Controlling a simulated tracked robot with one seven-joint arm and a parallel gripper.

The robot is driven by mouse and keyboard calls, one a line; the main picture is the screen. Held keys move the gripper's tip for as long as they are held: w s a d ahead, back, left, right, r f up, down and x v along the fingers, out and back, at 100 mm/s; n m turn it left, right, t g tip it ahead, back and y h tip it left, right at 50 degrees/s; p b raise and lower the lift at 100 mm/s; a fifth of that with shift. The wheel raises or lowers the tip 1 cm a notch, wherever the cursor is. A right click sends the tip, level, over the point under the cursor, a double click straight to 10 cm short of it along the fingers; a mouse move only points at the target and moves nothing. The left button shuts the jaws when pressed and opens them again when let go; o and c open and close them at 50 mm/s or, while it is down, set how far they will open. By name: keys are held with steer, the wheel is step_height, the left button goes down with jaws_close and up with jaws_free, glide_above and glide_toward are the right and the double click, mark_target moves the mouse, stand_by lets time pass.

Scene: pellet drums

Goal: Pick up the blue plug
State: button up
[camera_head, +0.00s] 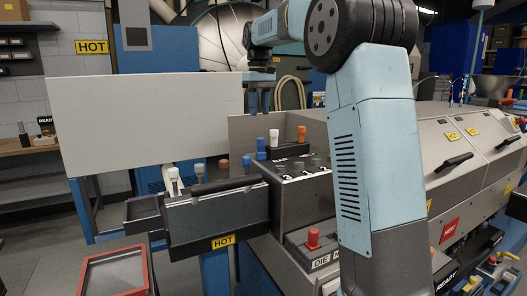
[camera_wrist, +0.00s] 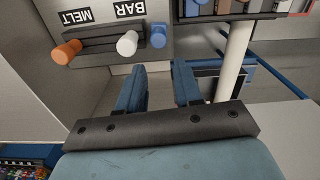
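A blue plug (camera_head: 260,146) stands upright at the left end of a row on the grey machine, beside a white plug (camera_head: 273,138) and an orange plug (camera_head: 301,134). In the wrist view the same row shows the blue plug (camera_wrist: 158,36), the white plug (camera_wrist: 127,44) and the orange plug (camera_wrist: 67,52) by upside-down MELT and BAR labels. My gripper (camera_head: 259,108) hangs pointing down above the blue plug, apart from it. In the wrist view my gripper (camera_wrist: 160,72) has its two fingers apart with nothing between them; the blue plug shows just beyond the fingertips.
A second blue plug (camera_head: 246,161) stands lower, near another orange plug (camera_head: 223,165) and pale plugs on the box with the HOT label (camera_head: 223,242). A red knob (camera_head: 313,237) sits in front. A large pale panel (camera_head: 145,120) stands at left behind.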

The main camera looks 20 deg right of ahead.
glide_above(261, 138)
steer(key=f, duration=0.5)
steer(key=shift+w+a+f, duration=0.15)
steer(key=shift+w, duration=0.1)
steer(key=shift+s+f, duration=0.2)
steer(key=shift+f, duration=2.45)
jaws_close()
